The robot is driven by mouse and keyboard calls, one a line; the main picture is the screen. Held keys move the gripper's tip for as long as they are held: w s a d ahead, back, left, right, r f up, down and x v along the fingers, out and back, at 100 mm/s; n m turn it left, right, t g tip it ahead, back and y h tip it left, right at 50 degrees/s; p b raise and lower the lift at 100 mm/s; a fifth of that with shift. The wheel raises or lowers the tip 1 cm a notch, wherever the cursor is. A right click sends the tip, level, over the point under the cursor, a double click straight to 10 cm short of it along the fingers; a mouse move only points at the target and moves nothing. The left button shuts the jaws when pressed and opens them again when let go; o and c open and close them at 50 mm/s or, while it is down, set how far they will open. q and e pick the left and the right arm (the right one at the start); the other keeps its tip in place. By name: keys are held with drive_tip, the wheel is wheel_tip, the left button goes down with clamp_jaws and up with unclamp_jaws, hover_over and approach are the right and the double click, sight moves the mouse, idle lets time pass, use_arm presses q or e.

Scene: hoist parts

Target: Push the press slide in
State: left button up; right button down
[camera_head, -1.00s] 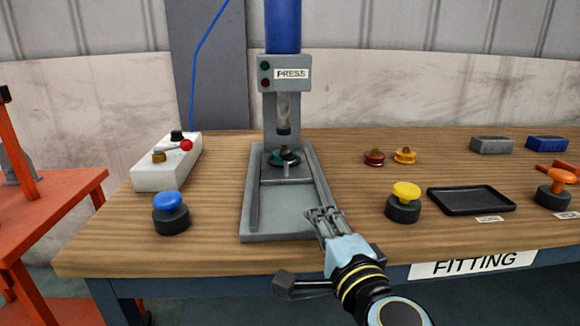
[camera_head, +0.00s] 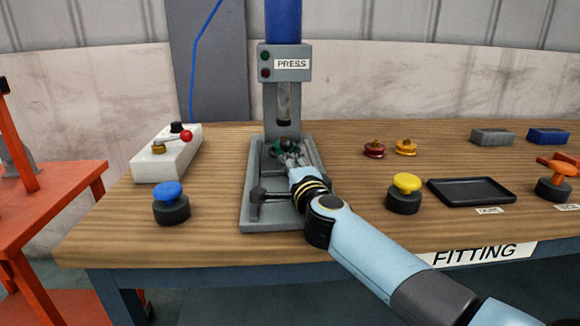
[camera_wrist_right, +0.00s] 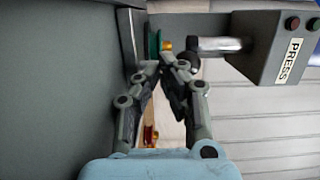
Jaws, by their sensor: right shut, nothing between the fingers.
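The press (camera_head: 287,64) stands at the back of the wooden bench, with its ram (camera_head: 284,105) above its grey base (camera_head: 252,205). The press slide lies on that base, largely covered by my right gripper and arm. A green wheel (camera_head: 273,149) with a brass hub sits on it below the ram. In the right wrist view the green wheel (camera_wrist_right: 152,48) and brass hub (camera_wrist_right: 167,44) show just beyond my fingertips. My right gripper (camera_head: 289,157) is shut and empty, at the front of the wheel; I cannot tell whether it touches the slide. My left gripper is not in view.
A white box (camera_head: 157,168) with a red-knobbed lever and a blue button (camera_head: 169,192) stand left. My right arm crosses the bench's front edge.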

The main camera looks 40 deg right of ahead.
drive_tip(key=shift+w, duration=0.1)
drive_tip(key=shift+w+d+r, duration=0.2)
drive_tip(key=shift+w+d, duration=0.35)
drive_tip(key=shift+w, duration=0.3)
drive_tip(key=shift+p, duration=0.3)
